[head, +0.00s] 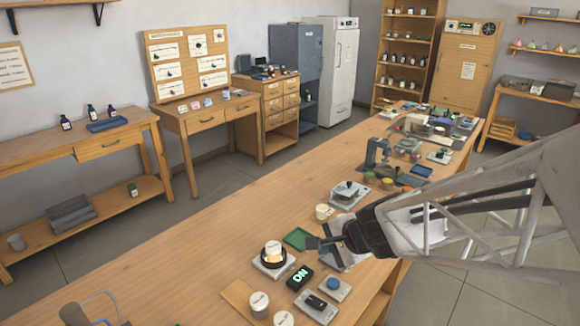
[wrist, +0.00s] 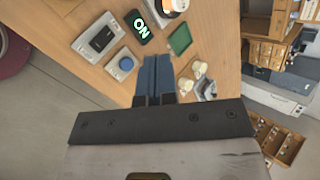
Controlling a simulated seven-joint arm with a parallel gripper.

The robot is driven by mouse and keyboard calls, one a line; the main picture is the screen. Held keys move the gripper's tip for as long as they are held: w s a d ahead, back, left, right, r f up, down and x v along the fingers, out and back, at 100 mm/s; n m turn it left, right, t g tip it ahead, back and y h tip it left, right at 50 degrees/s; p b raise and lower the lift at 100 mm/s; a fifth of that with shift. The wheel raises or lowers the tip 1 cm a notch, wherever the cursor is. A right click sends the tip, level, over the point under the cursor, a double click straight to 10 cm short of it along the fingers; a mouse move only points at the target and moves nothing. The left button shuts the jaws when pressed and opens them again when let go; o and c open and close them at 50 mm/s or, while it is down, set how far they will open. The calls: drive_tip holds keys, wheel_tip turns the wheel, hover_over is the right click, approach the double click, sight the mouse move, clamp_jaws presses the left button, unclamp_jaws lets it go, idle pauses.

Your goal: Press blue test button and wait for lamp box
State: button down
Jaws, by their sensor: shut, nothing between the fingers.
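The blue test button (head: 334,284) is a round blue cap on a pale square plate near the bench's front edge. It also shows in the wrist view (wrist: 126,64), just left of my fingers. My gripper (head: 310,243) is shut and empty, above the bench and behind the button in the head view. In the wrist view its blue-grey fingers (wrist: 156,72) are together, apart from the button.
A plate with a black switch (head: 316,306) sits beside the button. A glowing burner-like device (head: 273,254) stands behind the lamp box. A green tray (head: 298,238) lies near my gripper, and white-lidded jars (head: 259,304) stand in front.

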sight(332, 284)
drive_tip(key=w+d+f+m+t+h, duration=0.1)
drive_tip(key=w+d+f+m+t, duration=0.1)
drive_tip(key=w+d+f+m, duration=0.2)
drive_tip(key=shift+w+d+f+m+h, duration=0.35)
drive_tip(key=shift+w+f+m, duration=1.15)
drive_tip(key=shift+f+m, duration=1.2)
drive_tip(key=shift+r, duration=0.1)
drive_tip(key=shift+a, duration=0.1)
drive_tip(key=shift+f, duration=4.35)
drive_tip(key=shift+f, duration=0.9)
drive_tip(key=shift+r, duration=0.85)
drive_tip(key=shift+r, duration=0.15)
